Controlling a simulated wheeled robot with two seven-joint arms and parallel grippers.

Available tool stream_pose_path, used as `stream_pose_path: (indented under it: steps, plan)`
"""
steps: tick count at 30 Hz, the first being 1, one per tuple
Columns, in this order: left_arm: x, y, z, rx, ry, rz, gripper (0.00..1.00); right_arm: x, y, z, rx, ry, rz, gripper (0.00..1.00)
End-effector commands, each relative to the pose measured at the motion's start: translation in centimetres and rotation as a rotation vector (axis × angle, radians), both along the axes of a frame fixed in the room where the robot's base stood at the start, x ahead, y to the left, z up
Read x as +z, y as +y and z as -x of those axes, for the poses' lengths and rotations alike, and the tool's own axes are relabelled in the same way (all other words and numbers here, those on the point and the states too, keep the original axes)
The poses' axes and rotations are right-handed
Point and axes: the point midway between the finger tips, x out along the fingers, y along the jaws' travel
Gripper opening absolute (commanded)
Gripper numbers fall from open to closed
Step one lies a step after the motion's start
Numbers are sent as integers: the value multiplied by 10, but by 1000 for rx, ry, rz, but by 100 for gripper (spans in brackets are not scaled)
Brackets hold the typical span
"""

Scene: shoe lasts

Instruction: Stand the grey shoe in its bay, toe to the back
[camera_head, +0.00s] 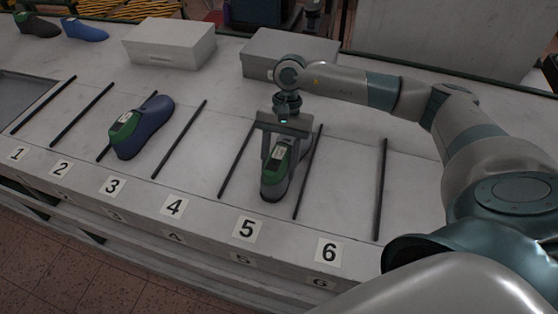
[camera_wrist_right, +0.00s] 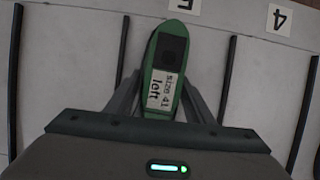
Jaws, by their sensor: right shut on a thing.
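The grey shoe (camera_head: 270,190) has a green top with a white label and stands upright between the two black dividers of bay 5, its heel to the front. Its toe points to the back, partly hidden under my gripper. My right gripper (camera_head: 284,150) comes down from above and is shut on it. In the right wrist view the green top (camera_wrist_right: 165,75) reads "size 41 left" between the fingers. I cannot tell whether the sole touches the bench. My left gripper is not in view.
A blue shoe (camera_head: 145,130) with a green top stands at bay 3, close against its left divider. Bays 4 and 6 are empty. A white box (camera_head: 170,45), a grey box (camera_head: 262,52) and two more shoes (camera_head: 85,30) are at the back.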

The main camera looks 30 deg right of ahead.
Motion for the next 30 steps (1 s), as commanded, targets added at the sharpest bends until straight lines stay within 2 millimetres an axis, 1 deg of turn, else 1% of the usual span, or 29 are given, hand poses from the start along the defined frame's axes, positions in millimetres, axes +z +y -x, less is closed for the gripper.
stream_pose_path:
  steps: [7, 8, 9, 10, 19, 23, 26, 30]
  plan:
    - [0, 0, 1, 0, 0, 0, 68, -1, 0, 0, 1, -1, -1, 0]
    - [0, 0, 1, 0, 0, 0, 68, -3, 0, 1, 0, 1, 0, 55]
    - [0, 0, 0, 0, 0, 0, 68, -3, 0, 1, 0, 1, 0, 64]
    - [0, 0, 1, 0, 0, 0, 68, -3, 0, 1, 0, 1, 0, 68]
    - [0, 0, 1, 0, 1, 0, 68, -2, 0, 0, 0, 0, 0, 68]
    - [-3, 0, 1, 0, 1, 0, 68, 2, -1, -2, 0, -1, -1, 68]
    - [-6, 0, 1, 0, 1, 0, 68, 8, -4, -4, 0, -1, 0, 68]
    - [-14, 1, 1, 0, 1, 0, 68, 24, -9, -9, 0, -4, -1, 68]
